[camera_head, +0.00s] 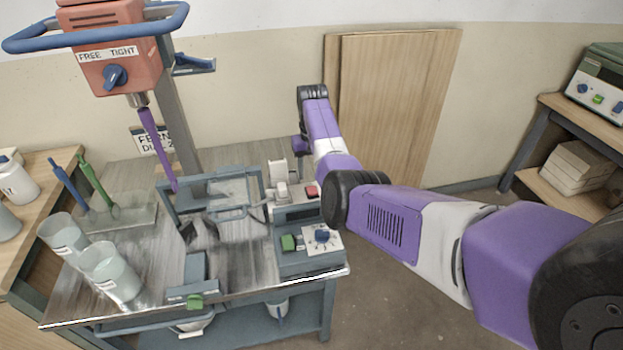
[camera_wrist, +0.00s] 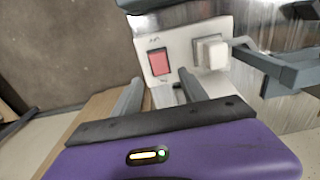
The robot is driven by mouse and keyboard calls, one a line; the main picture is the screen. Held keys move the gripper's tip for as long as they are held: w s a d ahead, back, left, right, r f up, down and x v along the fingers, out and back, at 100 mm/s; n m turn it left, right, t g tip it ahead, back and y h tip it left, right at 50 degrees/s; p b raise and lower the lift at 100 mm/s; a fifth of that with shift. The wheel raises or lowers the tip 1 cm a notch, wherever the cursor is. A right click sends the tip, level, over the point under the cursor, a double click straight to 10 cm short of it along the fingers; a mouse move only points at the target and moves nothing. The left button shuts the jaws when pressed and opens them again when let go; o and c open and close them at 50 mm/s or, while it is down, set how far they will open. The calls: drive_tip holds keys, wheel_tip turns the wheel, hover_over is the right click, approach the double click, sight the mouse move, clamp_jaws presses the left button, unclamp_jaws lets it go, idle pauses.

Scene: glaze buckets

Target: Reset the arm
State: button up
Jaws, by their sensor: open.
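My arm, purple and white, reaches from the lower right of the head view up to the right rear of the metal bench (camera_head: 145,260). My gripper (camera_wrist: 159,78) shows in the wrist view with its two grey fingers apart and nothing between them. I cannot tell whether a finger touches the panel.
An orange mixer head (camera_head: 105,60) with a purple shaft hangs over the bench. A grey frame (camera_head: 210,190) stands near the control box (camera_head: 305,260). Clear buckets (camera_head: 110,272) sit front left. Wooden boards (camera_head: 400,100) lean on the wall. The floor right of the bench is bare.

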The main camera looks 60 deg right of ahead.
drive_tip(key=shift+r, duration=0.7)
